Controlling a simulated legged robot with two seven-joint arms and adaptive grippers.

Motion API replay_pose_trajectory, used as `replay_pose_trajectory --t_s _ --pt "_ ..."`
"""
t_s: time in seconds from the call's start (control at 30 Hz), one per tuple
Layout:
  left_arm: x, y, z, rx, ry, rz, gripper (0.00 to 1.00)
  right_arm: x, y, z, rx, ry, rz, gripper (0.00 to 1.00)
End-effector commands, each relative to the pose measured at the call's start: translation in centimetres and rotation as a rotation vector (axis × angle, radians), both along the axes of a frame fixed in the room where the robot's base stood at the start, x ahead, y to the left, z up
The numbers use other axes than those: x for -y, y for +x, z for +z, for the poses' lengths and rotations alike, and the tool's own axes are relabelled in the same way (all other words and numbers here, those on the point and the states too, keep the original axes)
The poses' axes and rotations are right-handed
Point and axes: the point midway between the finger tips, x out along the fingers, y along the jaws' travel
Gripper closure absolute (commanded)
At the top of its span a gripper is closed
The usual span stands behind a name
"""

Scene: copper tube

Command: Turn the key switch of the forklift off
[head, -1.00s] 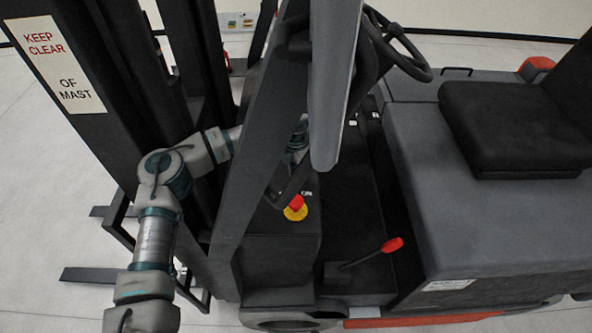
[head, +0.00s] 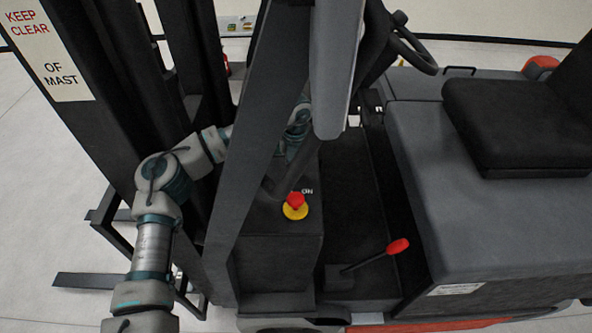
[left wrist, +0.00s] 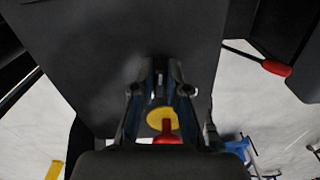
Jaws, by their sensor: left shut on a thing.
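The key switch (head: 295,207) is a red key on a round yellow base, on the dark front panel beside the word ON. In the left wrist view the yellow base (left wrist: 160,119) and the red key (left wrist: 167,135) show between the fingers of my left gripper (left wrist: 161,72). That gripper is closed down around the key; the exact contact is hard to see. In the head view my left arm passes behind the slanted dark pillar, which hides part of the wrist. My right gripper is in neither view.
The slanted pillar (head: 245,170) and the mast (head: 105,110) stand close around my left arm. A red-tipped lever (head: 398,246) rises from the floor right of the switch. The steering wheel (head: 412,48) and black seat (head: 520,125) are farther right.

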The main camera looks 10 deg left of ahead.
Motion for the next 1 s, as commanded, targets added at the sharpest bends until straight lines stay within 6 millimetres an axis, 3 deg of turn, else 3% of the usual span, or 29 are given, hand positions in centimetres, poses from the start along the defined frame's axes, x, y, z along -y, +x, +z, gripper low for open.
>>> replay_pose_trajectory --t_s 0.33,0.87,0.9,0.97,1.0 --pt "0.1 -0.12 -0.21 -0.005 0.001 0.133 1.0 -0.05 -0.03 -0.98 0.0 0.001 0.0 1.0" --pt "0.1 -0.15 -0.2 -0.006 0.001 0.155 1.0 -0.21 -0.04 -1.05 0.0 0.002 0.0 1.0" --pt "0.1 -0.14 -0.19 -0.006 0.002 0.155 0.77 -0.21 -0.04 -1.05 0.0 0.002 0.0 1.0" --pt "0.09 -0.13 -0.17 -0.005 0.001 0.155 0.62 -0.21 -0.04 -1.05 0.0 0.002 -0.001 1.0" --pt "0.09 -0.12 -0.15 -0.005 0.001 0.155 0.61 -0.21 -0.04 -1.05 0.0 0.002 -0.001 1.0"
